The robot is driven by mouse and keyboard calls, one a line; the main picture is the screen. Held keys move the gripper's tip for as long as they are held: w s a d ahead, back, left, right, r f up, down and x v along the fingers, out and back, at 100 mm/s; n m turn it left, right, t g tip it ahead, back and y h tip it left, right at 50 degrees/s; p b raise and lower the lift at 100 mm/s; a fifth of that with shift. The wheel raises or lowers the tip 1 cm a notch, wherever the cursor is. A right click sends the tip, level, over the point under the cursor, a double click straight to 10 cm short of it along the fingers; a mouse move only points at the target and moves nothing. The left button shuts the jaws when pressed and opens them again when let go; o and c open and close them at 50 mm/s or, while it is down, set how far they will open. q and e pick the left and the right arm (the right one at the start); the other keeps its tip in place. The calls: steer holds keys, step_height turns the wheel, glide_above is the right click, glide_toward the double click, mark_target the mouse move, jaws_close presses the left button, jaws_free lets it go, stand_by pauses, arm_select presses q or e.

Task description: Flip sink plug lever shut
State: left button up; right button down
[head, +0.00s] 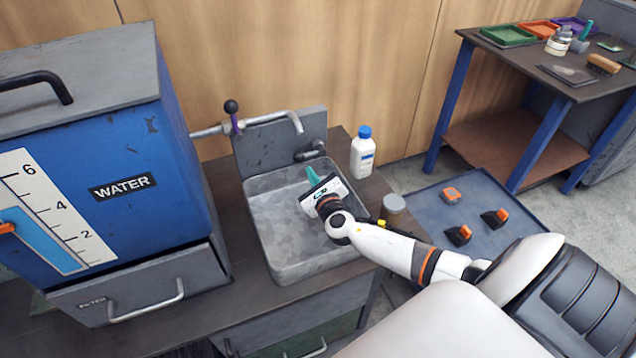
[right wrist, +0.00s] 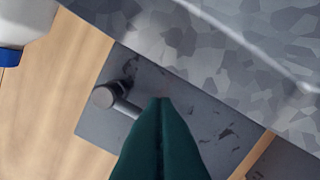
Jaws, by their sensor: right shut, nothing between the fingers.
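The grey metal sink (head: 290,270) is set into the counter with a raised back panel (head: 262,150). A dark grey lever (head: 311,152) with a round end sticks out from the right part of that panel. In the right wrist view the lever (right wrist: 112,100) lies just left of my fingertips. My right gripper (head: 312,174) is over the back of the basin, just below the lever. Its green fingers (right wrist: 162,102) are shut and empty. I cannot tell for sure whether they touch the lever. The sink's drain is not visible. My left gripper is out of view.
A pipe spout (head: 296,122) with a purple, black-knobbed valve handle (head: 232,108) runs above the sink. The blue water tank (head: 120,190) stands left. A white bottle (head: 362,155) and a small jar (head: 393,207) stand right of the sink, near my right arm.

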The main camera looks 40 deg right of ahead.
steer(key=shift+x, duration=1.05)
